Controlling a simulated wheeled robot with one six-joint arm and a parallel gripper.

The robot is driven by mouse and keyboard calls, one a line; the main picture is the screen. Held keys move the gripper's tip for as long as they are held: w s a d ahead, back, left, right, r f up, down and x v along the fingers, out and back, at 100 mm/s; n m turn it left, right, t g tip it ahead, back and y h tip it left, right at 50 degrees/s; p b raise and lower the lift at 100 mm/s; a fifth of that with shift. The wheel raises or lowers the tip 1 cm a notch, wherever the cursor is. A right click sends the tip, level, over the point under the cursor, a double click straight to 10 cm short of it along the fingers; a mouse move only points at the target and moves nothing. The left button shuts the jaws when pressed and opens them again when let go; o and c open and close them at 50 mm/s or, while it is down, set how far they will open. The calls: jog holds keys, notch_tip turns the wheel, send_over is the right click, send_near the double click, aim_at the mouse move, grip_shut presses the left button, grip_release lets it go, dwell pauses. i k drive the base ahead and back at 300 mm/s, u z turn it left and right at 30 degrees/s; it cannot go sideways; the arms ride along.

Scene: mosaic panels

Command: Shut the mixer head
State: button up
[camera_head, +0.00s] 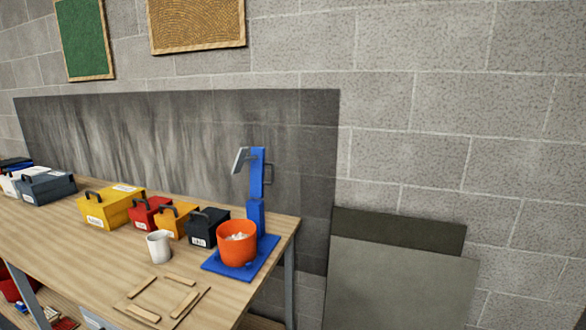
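The blue mixer stands near the right end of the workbench. Its blue head (257,172) is tilted up to nearly vertical above the column (256,214). A grey attachment (241,160) juts out to the left from the upper part of the head, and a dark handle (268,173) is on its right side. An orange bowl (237,247) with pale contents sits on the blue base (217,265), in front of the column. My gripper is not in view.
The wooden workbench (108,245) holds a white mug (159,246) left of the bowl. Several toolboxes, including a black one (207,228) close beside the mixer, line the back. Wood strips (143,314) lie in front. Grey panels (400,285) lean on the wall at right.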

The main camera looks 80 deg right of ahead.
aim_at(258, 182)
jog(key=k, duration=0.15)
jog(key=z, duration=4.2)
jog(key=i, duration=1.85)
jog(key=u, duration=3.1)
